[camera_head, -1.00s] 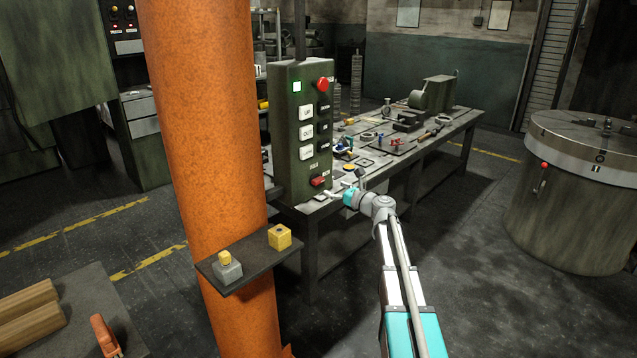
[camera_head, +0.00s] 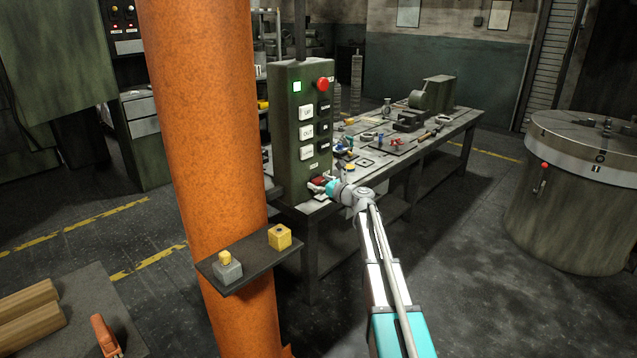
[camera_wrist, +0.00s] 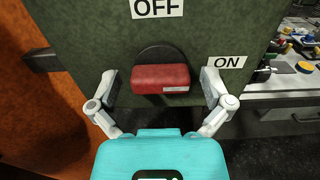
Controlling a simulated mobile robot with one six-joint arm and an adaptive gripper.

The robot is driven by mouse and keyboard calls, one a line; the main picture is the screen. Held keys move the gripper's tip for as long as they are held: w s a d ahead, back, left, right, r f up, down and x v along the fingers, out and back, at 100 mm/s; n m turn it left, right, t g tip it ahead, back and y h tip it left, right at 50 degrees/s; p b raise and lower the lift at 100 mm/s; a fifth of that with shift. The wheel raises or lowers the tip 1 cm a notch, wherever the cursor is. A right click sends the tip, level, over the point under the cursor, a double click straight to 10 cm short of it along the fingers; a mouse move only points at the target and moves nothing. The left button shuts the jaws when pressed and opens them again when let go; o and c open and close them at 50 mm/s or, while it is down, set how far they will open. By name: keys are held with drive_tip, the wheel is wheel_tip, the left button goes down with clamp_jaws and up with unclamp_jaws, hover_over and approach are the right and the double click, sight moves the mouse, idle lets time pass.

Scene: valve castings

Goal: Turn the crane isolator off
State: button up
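The crane isolator is a red handle on a dark round base, low on the green control box (camera_head: 287,128). In the wrist view the red handle (camera_wrist: 160,78) lies horizontal. An OFF label (camera_wrist: 157,8) is above it and an ON label (camera_wrist: 226,62) is to its right. My gripper (camera_wrist: 160,92) is open, with one finger left and one right of the handle; small gaps show on both sides. In the head view my gripper (camera_head: 325,187) is at the box's lower front, and the red handle (camera_head: 318,181) is partly hidden by it.
An orange column (camera_head: 205,150) with a small shelf (camera_head: 262,264) stands left. A cluttered workbench (camera_head: 440,140) extends behind to the right.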

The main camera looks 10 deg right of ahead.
drive_tip(key=c, duration=1)
drive_tip(key=shift+n, duration=0.4)
drive_tip(key=n, duration=0.8)
drive_tip(key=shift+n, duration=0.4)
drive_tip(key=n, duration=0.4)
drive_tip(key=shift+n, duration=2.2)
